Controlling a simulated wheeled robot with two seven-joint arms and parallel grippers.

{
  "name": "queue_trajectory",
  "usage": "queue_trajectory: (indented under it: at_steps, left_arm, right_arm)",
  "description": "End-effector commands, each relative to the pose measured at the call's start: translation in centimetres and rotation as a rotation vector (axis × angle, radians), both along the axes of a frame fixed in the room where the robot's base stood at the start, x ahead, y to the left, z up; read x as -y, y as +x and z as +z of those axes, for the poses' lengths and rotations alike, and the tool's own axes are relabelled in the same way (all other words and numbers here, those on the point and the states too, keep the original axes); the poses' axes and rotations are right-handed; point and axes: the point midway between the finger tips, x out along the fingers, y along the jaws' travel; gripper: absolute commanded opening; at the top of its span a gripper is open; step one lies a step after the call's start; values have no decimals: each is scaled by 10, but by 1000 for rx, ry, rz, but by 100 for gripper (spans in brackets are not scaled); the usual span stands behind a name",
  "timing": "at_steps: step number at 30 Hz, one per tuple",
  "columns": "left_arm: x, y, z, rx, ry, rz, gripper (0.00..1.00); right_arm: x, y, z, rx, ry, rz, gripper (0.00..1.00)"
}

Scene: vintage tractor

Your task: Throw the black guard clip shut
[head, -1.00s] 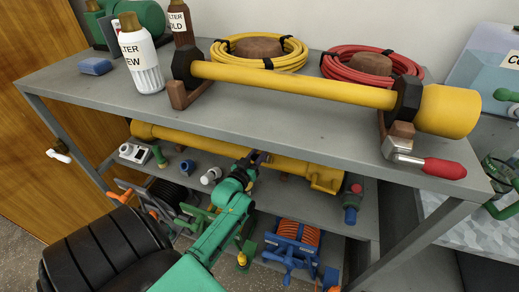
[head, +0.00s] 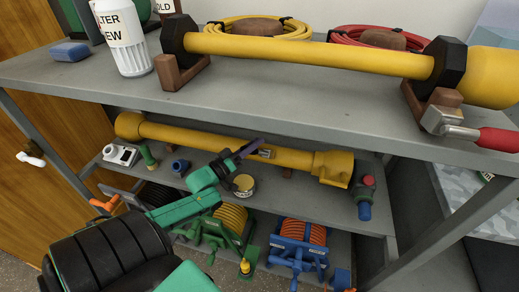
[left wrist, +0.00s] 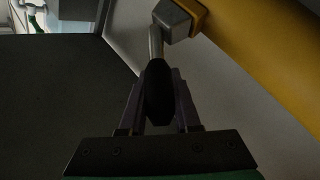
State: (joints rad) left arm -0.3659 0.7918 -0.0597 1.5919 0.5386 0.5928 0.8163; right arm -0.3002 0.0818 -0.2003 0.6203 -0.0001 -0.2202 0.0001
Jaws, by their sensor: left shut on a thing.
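The black guard clip's grip (left wrist: 158,92) shows in the left wrist view, on a metal lever running up to a grey block (left wrist: 178,18) on the yellow guard tube (left wrist: 270,50). My left gripper (left wrist: 157,100) is shut on that black grip, one finger on each side. In the head view the long yellow guard (head: 220,143) lies along the middle shelf. My left gripper (head: 252,148) reaches it near the middle, and the fingers and arm hide most of the clip there. My right gripper is not in view.
Above, the top shelf (head: 290,108) carries a second yellow shaft (head: 310,54) with a red-handled clip (head: 480,135), a white bottle (head: 123,40) and coiled hoses. Below are blue and green winches. A tin (head: 244,185) and a red-and-blue part (head: 365,195) stand near the guard.

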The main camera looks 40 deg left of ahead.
Motion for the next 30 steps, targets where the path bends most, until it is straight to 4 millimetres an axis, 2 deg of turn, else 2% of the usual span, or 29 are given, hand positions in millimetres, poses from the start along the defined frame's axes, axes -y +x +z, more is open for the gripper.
queue_trajectory:
  at_steps: [1, 17, 18, 19, 20, 30]
  left_arm:
    - [-2, -2, -5, -2, -9, -6, 0]
    - [-6, -5, -3, 7, -29, -18, 0]
    - [-6, -4, -3, 7, -29, -18, 42]
    - [-6, -4, -3, 8, -28, -17, 54]
    - [-6, -4, -3, 8, -28, -17, 61]
    - [-6, -6, -2, 9, -27, -17, 61]
  right_arm:
    - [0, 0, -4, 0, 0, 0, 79]
    - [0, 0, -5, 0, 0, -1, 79]
    - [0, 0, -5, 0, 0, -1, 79]
    - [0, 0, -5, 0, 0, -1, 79]
    - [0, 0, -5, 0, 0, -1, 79]
    - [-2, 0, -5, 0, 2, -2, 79]
